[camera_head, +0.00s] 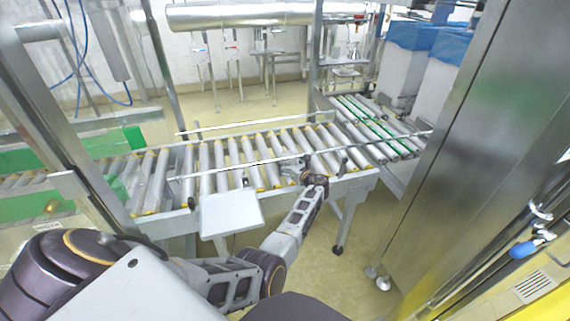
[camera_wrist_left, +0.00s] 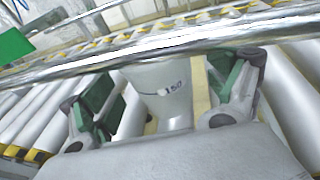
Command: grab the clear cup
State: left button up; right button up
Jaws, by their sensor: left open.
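The clear cup (camera_wrist_left: 168,82) shows in the left wrist view as a pale, translucent vessel with a "150" marking. It sits between the two fingers of my left gripper (camera_wrist_left: 160,105), behind a metal rail that crosses the picture and covers its upper part. The fingers, with green inner pads, are spread on either side of the cup, with no clear contact. In the head view my left gripper (camera_head: 312,179) is at the near edge of the roller conveyor. I cannot make out the cup there. My right gripper is not in view.
The roller conveyor (camera_head: 207,160) runs across the middle, with thin guide rails above it. A grey plate (camera_head: 230,212) juts from its near side. A steel column (camera_head: 460,130) stands at right. White bins with blue liners (camera_head: 415,35) stand at the back right.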

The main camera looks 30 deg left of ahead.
pick_arm(q)
jog(key=shift+c, duration=0.4)
jog(key=c, duration=0.8)
